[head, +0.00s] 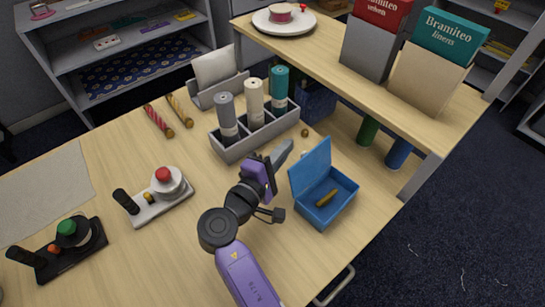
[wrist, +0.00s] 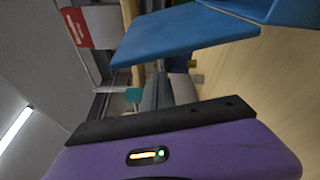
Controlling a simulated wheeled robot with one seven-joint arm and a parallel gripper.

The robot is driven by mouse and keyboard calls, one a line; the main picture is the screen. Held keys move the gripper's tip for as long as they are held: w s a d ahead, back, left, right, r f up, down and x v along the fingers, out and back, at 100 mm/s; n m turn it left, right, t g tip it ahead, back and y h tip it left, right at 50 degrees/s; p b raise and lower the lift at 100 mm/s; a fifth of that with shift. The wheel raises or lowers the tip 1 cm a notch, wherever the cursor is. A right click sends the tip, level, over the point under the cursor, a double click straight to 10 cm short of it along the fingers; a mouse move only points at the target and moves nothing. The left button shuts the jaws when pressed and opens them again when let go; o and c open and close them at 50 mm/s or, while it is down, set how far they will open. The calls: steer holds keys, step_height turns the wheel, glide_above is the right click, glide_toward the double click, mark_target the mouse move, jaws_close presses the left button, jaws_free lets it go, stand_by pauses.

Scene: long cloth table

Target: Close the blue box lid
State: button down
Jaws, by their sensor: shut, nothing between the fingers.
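The blue box (head: 345,210) stands near the table's right edge, with a small brown-yellow object (head: 327,197) inside. Its blue lid (head: 311,168) stands up steeply on the left side of the box, so the box is open. In the wrist view the lid (wrist: 185,35) crosses the top, with part of the box (wrist: 285,10) at the upper right. My gripper (head: 284,152) is shut and empty, left of the lid at about its height in the picture. It appears apart from the lid.
A grey holder (head: 236,150) with several rolls stands just beyond my gripper. A small brown ball (head: 305,132) lies behind the lid. A raised shelf (head: 425,130) with boxes is at the right. The table left of my arm is clear up to a device with a red knob (head: 163,175).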

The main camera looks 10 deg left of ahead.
mark_target(312, 156)
steer(key=shift+s+d+r+p, duration=0.25)
steer(key=shift+s+d+p, duration=0.05)
steer(key=shift+s+d, duration=0.35)
steer(key=shift+s+d+r+p, duration=0.2)
steer(key=shift+s+d+p, duration=0.05)
steer(key=shift+s+d, duration=0.35)
steer(key=shift+d+b, duration=0.1)
steer(key=shift+b, duration=0.25)
steer(key=m+b, duration=0.1)
steer(key=d+m+b, duration=0.1)
steer(key=b, duration=0.1)
steer(key=shift+s+d+r+t+b, duration=0.2)
steer(key=shift+s+t+b, duration=0.1)
steer(key=shift+s, duration=0.1)
steer(key=d+m+b, duration=0.1)
steer(key=m+b, duration=0.1)
steer(key=s+r+m+b, duration=0.1)
steer(key=m+b, duration=0.1)
steer(key=shift+s+d+t, duration=0.15)
steer(key=shift+d+t, duration=0.15)
steer(key=shift+d, duration=0.1)
steer(key=shift+s+d+r+b, duration=0.1)
steer(key=shift+s+d+b, duration=0.35)
steer(key=shift+b, duration=0.45)
steer(key=s+d+f+m+b, duration=0.1)
steer(key=s+d+f+b, duration=0.1)
steer(key=d, duration=0.3)
steer(key=shift+s+d+h+b, duration=0.15)
steer(key=shift+s+h+b, duration=0.15)
steer(key=shift+s+b, duration=0.45)
